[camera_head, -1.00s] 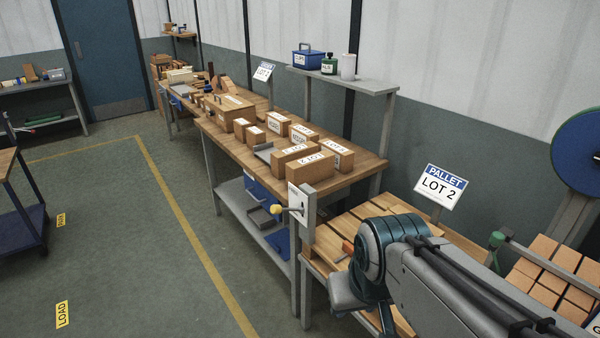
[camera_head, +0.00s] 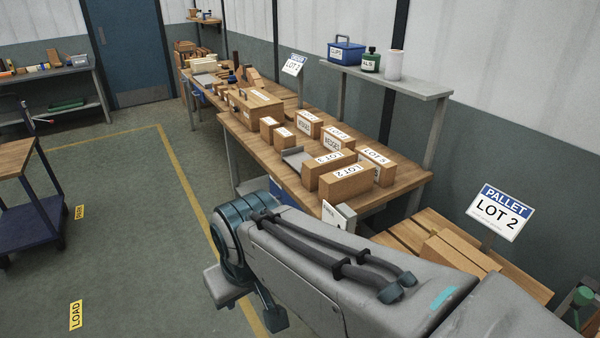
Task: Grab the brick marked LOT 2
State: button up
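The brick that appears marked LOT 2 (camera_head: 347,186) is a brown block with a white label on top. It sits upright at the near end of the wooden workbench (camera_head: 401,187). A similar brick that appears marked LOT 3 (camera_head: 322,170) stands just behind it to the left, and one that seems marked LOT 5 (camera_head: 381,169) stands to its right. My arm crosses the lower right of the view, in front of the bench's near end, and bends down at a teal joint. My gripper does not show, so its fingers cannot be judged.
Smaller labelled boxes (camera_head: 308,124) and a grey tray (camera_head: 296,158) lie farther along the bench. A shelf (camera_head: 420,89) stands over its back edge. A PALLET LOT 2 sign (camera_head: 499,212) stands by a pallet at right. A blue cart (camera_head: 30,225) is at left; floor between is clear.

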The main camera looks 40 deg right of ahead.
aim_at(338, 186)
jog(key=z, duration=0.15)
jog(key=i, duration=0.75)
jog(key=z, duration=1.15)
jog(key=i, duration=0.55)
jog(key=z, duration=0.65)
